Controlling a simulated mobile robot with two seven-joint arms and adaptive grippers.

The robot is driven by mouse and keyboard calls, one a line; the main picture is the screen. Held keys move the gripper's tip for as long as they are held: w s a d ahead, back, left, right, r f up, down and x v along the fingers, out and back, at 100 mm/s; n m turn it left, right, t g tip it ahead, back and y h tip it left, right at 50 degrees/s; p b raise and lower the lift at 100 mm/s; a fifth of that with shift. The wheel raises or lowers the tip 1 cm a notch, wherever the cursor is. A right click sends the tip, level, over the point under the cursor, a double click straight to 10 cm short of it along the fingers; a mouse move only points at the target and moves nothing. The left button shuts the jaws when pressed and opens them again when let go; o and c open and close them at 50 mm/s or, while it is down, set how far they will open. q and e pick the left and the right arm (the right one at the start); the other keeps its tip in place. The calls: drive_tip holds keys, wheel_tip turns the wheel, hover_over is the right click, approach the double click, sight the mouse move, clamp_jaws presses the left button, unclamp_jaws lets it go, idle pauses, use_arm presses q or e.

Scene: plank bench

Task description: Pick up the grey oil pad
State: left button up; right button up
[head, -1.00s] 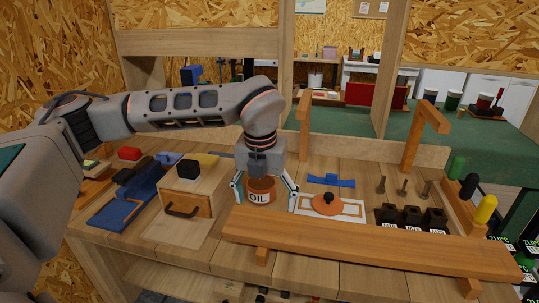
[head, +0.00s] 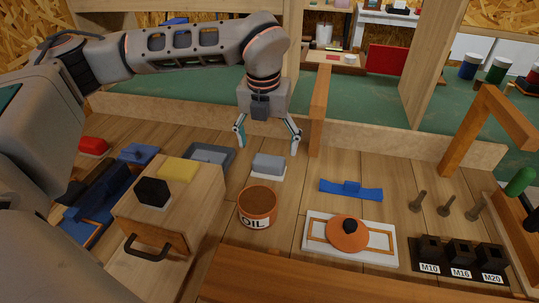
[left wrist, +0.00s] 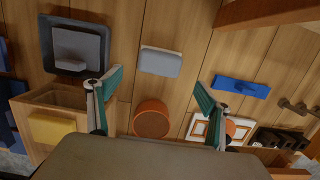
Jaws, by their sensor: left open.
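A light grey block with a pale lower edge (head: 268,163), the likely grey oil pad, lies on the planks behind the orange OIL tin (head: 257,207). It also shows in the left wrist view (left wrist: 160,62). My left gripper (head: 268,146) is open and empty, its fingers spread to either side of the block and apart from it. My right gripper is not in view.
A wooden drawer box (head: 195,215) carrying a yellow block (head: 178,169) stands at front left. An upright wooden post (head: 318,110) stands just right of the gripper. A blue part (head: 350,190) and a white plate (head: 375,241) lie to the right.

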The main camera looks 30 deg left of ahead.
sight(269, 159)
use_arm(q)
wheel_tip(269, 159, down, 2)
drive_tip(key=shift+w+f, duration=0.1)
drive_tip(key=shift+f, duration=0.1)
drive_tip(key=f, duration=0.1)
drive_tip(key=w+f, duration=0.1)
drive_tip(key=f, duration=0.1)
drive_tip(key=f+b, duration=0.1)
drive_tip(key=f, duration=0.1)
drive_tip(key=shift+w+a+f, duration=0.1)
drive_tip(key=shift+w+a, duration=0.15)
drive_tip(key=c, duration=1.2)
